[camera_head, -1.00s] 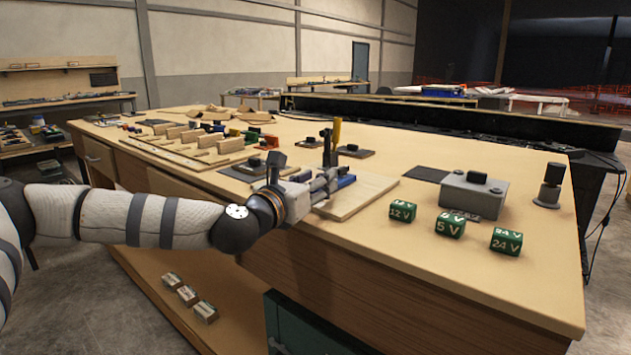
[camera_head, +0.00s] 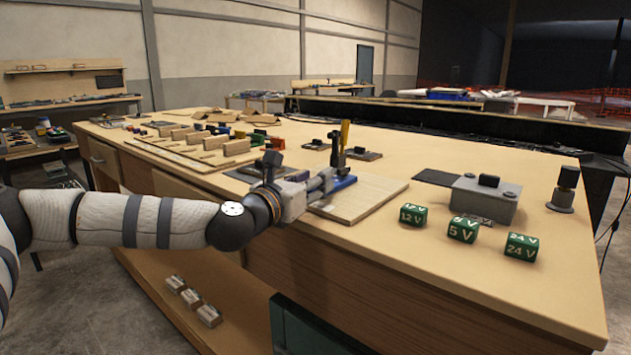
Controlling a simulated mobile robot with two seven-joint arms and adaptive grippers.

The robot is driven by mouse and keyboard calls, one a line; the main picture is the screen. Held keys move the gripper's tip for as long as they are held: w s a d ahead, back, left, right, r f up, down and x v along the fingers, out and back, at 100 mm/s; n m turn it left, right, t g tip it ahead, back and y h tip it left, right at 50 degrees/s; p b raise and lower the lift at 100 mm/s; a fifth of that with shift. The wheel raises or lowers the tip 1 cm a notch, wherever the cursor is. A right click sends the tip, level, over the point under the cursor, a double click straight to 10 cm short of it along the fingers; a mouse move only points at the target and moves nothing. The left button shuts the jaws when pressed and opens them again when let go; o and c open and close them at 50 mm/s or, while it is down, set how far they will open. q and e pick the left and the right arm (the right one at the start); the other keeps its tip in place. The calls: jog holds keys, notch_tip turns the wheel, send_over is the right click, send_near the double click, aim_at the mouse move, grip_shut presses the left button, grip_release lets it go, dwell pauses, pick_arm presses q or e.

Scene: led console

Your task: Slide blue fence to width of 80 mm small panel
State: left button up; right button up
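The blue fence (camera_head: 340,184) lies on a light wooden board (camera_head: 374,199) near the front edge of the bench. My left gripper (camera_head: 328,180) reaches in from the left, low over the board, with its fingers at the fence. The fingers partly hide the fence, and I cannot tell whether they touch or grip it. A yellow upright piece (camera_head: 345,132) and a dark post (camera_head: 341,150) stand just behind the fence. I cannot make out which piece is the 80 mm small panel. My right gripper is out of view.
Green blocks marked 12 V (camera_head: 413,215), 5 V (camera_head: 463,230) and 24 V (camera_head: 521,247) stand to the right. Several wooden blocks (camera_head: 236,147) fill the left of the bench (camera_head: 440,265).

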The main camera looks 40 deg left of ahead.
pick_arm(q)
jog(key=shift+s+d, duration=0.1)
jog(key=shift+d, duration=0.1)
jog(key=s, duration=1.1)
jog(key=shift+s+d, duration=0.4)
